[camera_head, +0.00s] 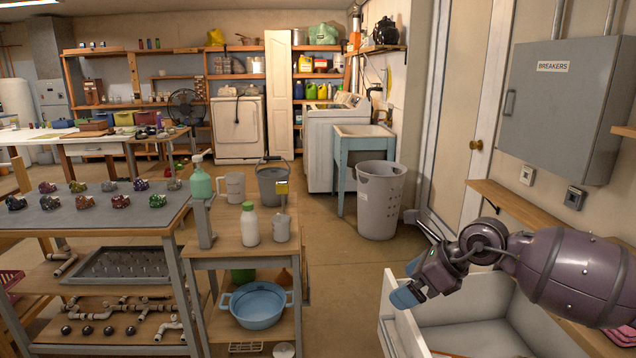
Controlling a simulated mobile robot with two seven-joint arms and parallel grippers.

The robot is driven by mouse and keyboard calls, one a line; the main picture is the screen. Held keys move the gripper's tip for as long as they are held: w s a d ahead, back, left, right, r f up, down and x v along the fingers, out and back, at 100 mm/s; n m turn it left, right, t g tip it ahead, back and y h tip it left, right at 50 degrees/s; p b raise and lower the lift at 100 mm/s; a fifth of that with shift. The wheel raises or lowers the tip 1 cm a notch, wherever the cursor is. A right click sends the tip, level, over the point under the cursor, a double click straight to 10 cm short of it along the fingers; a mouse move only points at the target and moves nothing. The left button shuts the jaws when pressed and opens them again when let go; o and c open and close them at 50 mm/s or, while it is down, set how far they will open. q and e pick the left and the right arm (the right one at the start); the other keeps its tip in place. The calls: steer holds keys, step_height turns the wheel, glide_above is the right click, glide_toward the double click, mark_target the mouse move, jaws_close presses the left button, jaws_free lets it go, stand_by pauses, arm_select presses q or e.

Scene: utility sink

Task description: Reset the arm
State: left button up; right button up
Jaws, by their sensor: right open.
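My right gripper (407,291) comes in from the right on a dark purple-grey arm. Its blue fingertips are over the left edge of an open white drawer (388,318) at the bottom right. I cannot tell whether the fingertips touch that edge. No object shows between the fingers. My left gripper is out of view.
A wooden side table (228,233) holds a green pump bottle (200,184), a white bottle (250,226) and a grey bucket (273,187). Open floor lies ahead, before a white basket (379,205).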

steer(key=s+a+r+m+t+y, duration=0.4)
steer(key=a+r+m+t+y, duration=0.15)
steer(key=a+m+y, duration=0.45)
steer(key=s+d+f+m+t+h, duration=0.2)
steer(key=d+f+m+h, duration=0.25)
steer(key=m, duration=0.45)
steer(key=s+d+f+m+t+h+p, duration=0.1)
steer(key=s+d+f+m+t+h, duration=0.2)
steer(key=f+m, duration=0.5)
steer(key=s+d+f+m+t+h, duration=0.2)
steer(key=d+f+m+h, duration=0.25)
steer(key=m, duration=0.65)
steer(key=s+d+f+m+g+h, duration=0.2)
steer(key=s+d+f+m, duration=0.2)
steer(key=s+f, duration=0.4)
steer(key=s+d+f+m+g+h, duration=0.3)
steer(key=s+f, duration=0.4)
steer(key=s, duration=0.8)
steer(key=shift+s+d+f+m+p, duration=0.15)
steer(key=shift+d+f+m+p, duration=0.25)
steer(key=shift+m, duration=0.3)
